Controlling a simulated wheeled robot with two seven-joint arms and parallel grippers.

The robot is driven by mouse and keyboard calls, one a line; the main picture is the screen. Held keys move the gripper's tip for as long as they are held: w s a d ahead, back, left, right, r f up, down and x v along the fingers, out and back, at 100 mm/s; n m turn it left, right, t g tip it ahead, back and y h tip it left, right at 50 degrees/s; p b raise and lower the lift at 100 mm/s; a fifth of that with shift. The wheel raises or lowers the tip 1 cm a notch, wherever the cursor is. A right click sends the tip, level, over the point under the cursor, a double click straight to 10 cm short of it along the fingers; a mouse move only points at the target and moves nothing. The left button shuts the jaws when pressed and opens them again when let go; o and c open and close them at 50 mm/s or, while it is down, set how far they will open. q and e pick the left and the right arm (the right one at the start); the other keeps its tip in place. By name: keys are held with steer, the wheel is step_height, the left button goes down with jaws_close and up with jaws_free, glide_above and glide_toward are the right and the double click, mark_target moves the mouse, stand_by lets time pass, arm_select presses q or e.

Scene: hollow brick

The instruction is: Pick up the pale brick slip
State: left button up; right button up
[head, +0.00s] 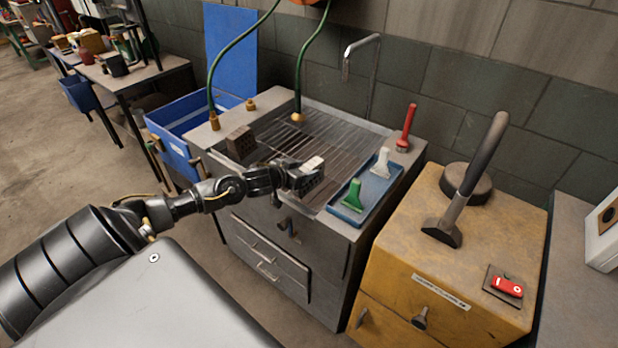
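The pale brick slip (312,163) is a small whitish piece at the front edge of the sink grate, right at the end of my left arm. My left gripper (300,178) reaches in from the left over the front of the sink unit. Its dark fingers and a dark grey blocky shape overlap just below the slip. I cannot tell whether the fingers are closed on the slip or only beside it. A brown hollow brick (240,143) stands at the left of the grate. My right gripper is not in view.
A blue tray (351,216) with a green brush (353,196) and a white brush (381,163) lies right of the grate (335,140). A red-handled tool (407,128) and a tall tap (347,65) stand behind. A yellow cabinet (400,245) bears a dark-handled scraper (470,180).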

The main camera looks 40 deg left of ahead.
arm_select(q)
jaws_close()
steer(key=shift+r, duration=0.1)
steer(key=shift+w+r, duration=0.1)
steer(key=shift+r, duration=0.35)
steer(key=s+a+r, duration=0.9)
steer(key=a+r, duration=0.1)
steer(key=r, duration=0.2)
steer(key=shift+s+a+b, duration=0.15)
steer(key=shift+a+b, duration=0.15)
